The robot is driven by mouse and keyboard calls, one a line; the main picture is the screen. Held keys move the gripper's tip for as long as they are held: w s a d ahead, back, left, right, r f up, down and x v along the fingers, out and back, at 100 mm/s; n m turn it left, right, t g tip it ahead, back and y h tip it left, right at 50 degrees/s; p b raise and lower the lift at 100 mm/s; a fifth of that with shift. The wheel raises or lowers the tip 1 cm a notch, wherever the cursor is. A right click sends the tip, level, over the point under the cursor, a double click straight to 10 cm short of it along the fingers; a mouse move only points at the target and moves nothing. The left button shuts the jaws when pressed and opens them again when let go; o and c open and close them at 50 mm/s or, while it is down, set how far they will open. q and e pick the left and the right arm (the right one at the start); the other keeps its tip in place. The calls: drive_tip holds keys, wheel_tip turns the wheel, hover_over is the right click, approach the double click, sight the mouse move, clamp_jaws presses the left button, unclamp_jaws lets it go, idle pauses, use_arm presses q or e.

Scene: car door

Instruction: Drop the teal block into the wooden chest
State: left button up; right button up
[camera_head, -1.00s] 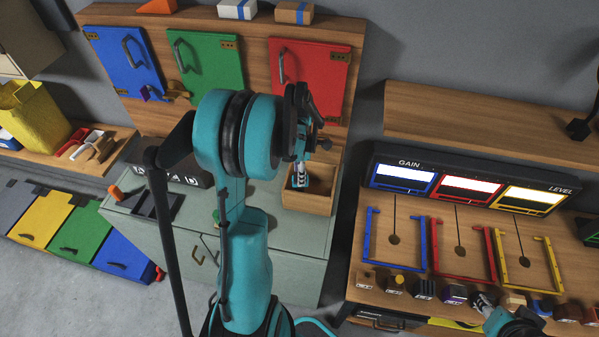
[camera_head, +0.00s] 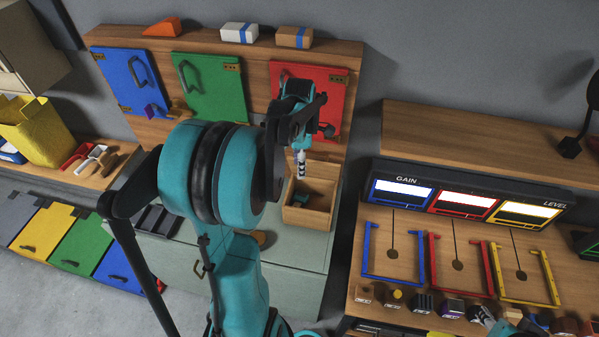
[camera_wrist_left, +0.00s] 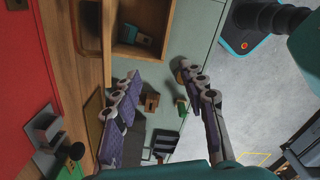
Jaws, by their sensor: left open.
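The teal block (camera_head: 301,199) lies inside the open wooden chest (camera_head: 307,219) on the grey-green cabinet. The left wrist view also shows the block (camera_wrist_left: 134,35) inside the chest (camera_wrist_left: 140,58). My left gripper (camera_head: 302,165) is above the chest, apart from the block. Its two fingers are spread and empty in the left wrist view (camera_wrist_left: 165,100). My right gripper (camera_head: 483,316) shows only in part at the lower right edge, by the row of small blocks; its jaws are not clear.
A panel with blue, green and red doors (camera_head: 320,98) stands behind the chest. My left arm hides part of the cabinet top (camera_head: 285,247). To the right is a wooden bench (camera_head: 380,211) with coloured frames, meters and several small blocks.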

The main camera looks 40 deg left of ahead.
use_arm(q)
drive_tip(key=s+d+r+m+t, duration=0.2)
drive_tip(key=s+d+m+t, duration=0.1)
drive_tip(key=d+m, duration=0.8)
drive_tip(key=s+d+r+m+t, duration=0.3)
drive_tip(key=s+d+m, duration=0.3)
drive_tip(key=d+m, duration=0.6)
drive_tip(key=m+t, duration=0.1)
drive_tip(key=m, duration=0.4)
drive_tip(key=shift+d, duration=0.25)
drive_tip(key=shift+w, duration=0.1)
wheel_tip(320, 180, down, 14)
drive_tip(key=b, duration=1.4)
drive_tip(key=shift+f, duration=0.25)
